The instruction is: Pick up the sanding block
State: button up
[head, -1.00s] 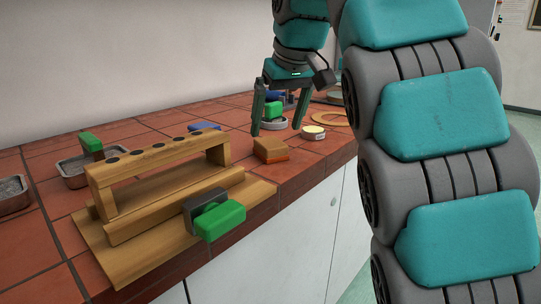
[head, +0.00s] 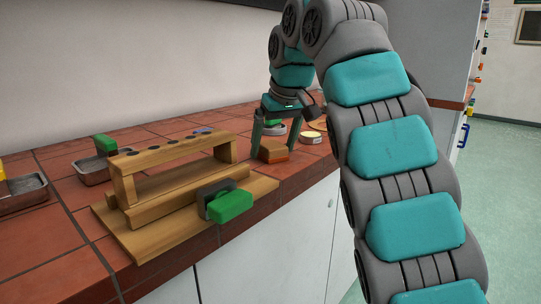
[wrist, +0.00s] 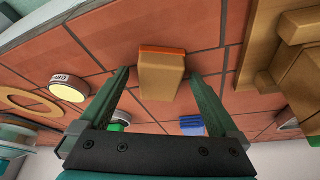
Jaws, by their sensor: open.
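The sanding block (head: 273,151), a tan block with an orange-red underside, lies on the red tiled bench near its front edge, right of the wooden rack. In the wrist view the sanding block (wrist: 162,78) shows between and ahead of my fingertips. My gripper (head: 276,140) is open above and around the block's far side, fingers pointing down. In the wrist view my gripper (wrist: 158,74) has one finger on each side of the block, with gaps between. Nothing is held.
The wooden rack (head: 170,165) stands left of the block, with a green-handled tool (head: 231,205) at its front. A round tin (head: 310,137) sits close to the right. In the wrist view, a tan ring (wrist: 30,100) and a blue item (wrist: 192,125) lie nearby. Metal trays (head: 92,172) are at left.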

jog(key=shift+c, duration=0.3)
grip_shut()
dwell(0.4)
jog(key=shift+r, duration=0.15)
